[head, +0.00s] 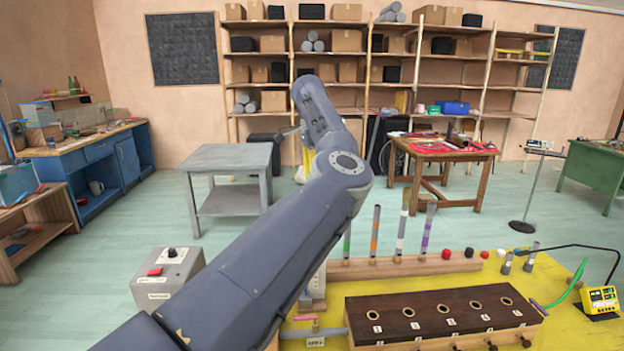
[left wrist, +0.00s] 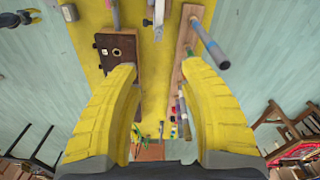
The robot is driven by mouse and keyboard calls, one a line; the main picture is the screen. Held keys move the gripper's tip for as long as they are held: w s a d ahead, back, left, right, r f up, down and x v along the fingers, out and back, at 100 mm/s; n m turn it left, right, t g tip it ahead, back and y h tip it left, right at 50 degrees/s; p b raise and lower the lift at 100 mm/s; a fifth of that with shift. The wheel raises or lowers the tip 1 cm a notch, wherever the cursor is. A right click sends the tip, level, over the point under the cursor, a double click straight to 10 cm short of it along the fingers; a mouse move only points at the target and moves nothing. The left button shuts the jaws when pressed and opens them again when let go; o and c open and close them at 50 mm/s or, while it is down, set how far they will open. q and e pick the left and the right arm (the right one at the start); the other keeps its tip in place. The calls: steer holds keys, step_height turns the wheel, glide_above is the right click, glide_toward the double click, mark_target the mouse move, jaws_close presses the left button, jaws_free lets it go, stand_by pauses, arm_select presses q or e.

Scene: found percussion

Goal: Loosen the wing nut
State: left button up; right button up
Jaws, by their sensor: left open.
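My left gripper (left wrist: 159,70) is open and empty in the left wrist view, its two yellow fingers spread above the yellow table. A dark wooden box with numbered holes (head: 440,308) lies on the table in the head view, with small dark knobs (head: 490,346) along its front. Its end also shows beyond the left finger in the left wrist view (left wrist: 118,50). I cannot make out for certain which part is the wing nut. In the head view my left arm hides part of the table, and only bits of the yellow fingers show behind it. My right gripper is not in view.
A wooden rack (head: 400,266) holds upright banded tubes behind the box. A grey box with a red button (head: 168,275) stands at left. A pink-handled valve (head: 306,318) is left of the wooden box. A yellow meter (head: 600,300) with cables stands at right.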

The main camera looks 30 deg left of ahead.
arm_select(q)
steer(key=f+m, duration=0.2)
steer(key=f, duration=0.4)
steer(key=f+m, duration=0.2)
steer(key=f, duration=0.4)
steer(key=a+f+m, duration=0.1)
steer(key=f+m, duration=0.1)
steer(key=f, duration=0.4)
steer(key=shift+s+m+y, duration=0.15)
steer(key=shift+m+y, duration=0.15)
steer(key=shift+m, duration=0.1)
jaws_close()
stand_by(0.6)
